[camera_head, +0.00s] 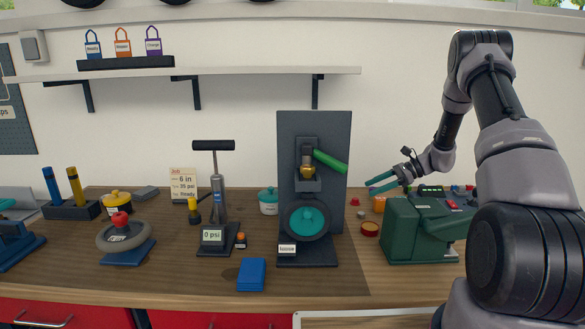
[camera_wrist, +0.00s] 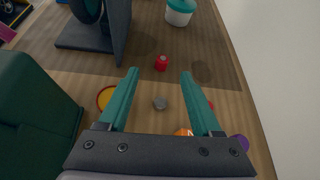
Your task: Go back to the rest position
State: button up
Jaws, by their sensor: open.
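My gripper (camera_head: 381,183) is raised above the right part of the workbench (camera_head: 330,282), just left of and above the green machine (camera_head: 413,222). In the wrist view my gripper (camera_wrist: 159,78) has its two teal fingers spread wide with nothing between them. Below the fingers lie a small red piece (camera_wrist: 161,63), a grey piece (camera_wrist: 160,103) and an orange piece (camera_wrist: 183,132). My arm reaches in from the right side of the head view and bends down toward the bench.
A dark upright stand (camera_head: 338,150) with a green lever (camera_head: 330,161) stands left of my gripper. A floor pump (camera_head: 214,190), a wheel on a blue base (camera_head: 125,240) and a blue block (camera_head: 251,273) are further left. A wall shelf (camera_head: 215,72) hangs above.

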jog(key=s+a+r+n+h, duration=0.25)
jog(key=s+r, duration=0.45)
jog(key=r, duration=0.4)
jog(key=s+a+r+n+h, duration=0.2)
jog(key=s+r+n+h, duration=0.3)
jog(key=r, duration=0.6)
jog(key=s+r+n+t+h, duration=0.1)
jog(key=s+r+n+t, duration=0.2)
jog(key=s, duration=0.8)
jog(key=s+d+r+n+t+h, duration=0.1)
jog(key=s+r+n+t+h, duration=0.1)
jog(key=s+r, duration=0.4)
jog(key=s+n+t, duration=0.1)
jog(key=s, duration=0.4)
jog(key=shift+s, duration=0.25)
